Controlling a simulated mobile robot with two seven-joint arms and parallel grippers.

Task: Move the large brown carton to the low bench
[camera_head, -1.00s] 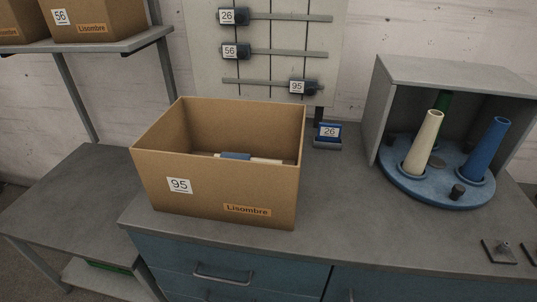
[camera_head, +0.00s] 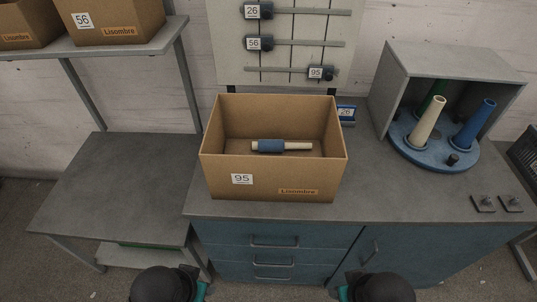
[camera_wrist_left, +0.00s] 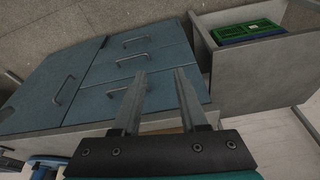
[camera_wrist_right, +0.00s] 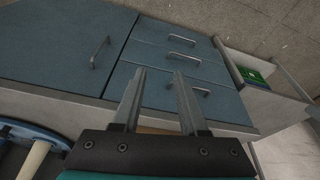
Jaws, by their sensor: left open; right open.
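The large brown carton (camera_head: 265,179), labelled 95 and Lisombre, stands upright and open-topped on the grey counter above blue drawers. A blue-and-cream cone or tube (camera_head: 282,146) lies inside it. The low bench (camera_head: 120,185) is the bare grey table to the left of the counter, lower than it. My left gripper (camera_wrist_left: 158,78) is open and empty in its wrist view, with drawer fronts beyond it. My right gripper (camera_wrist_right: 158,78) is open and empty in its wrist view, also before the drawers. In the head view only dark arm parts show at the bottom edge, with no fingers visible.
A shelf (camera_head: 120,42) with cartons (camera_head: 115,18) hangs above the bench. Right of the carton are a small blue tag stand (camera_head: 346,114) and a grey housing (camera_head: 455,62) over a blue turntable (camera_head: 432,154) with cones. A green crate (camera_wrist_left: 248,32) sits under the bench.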

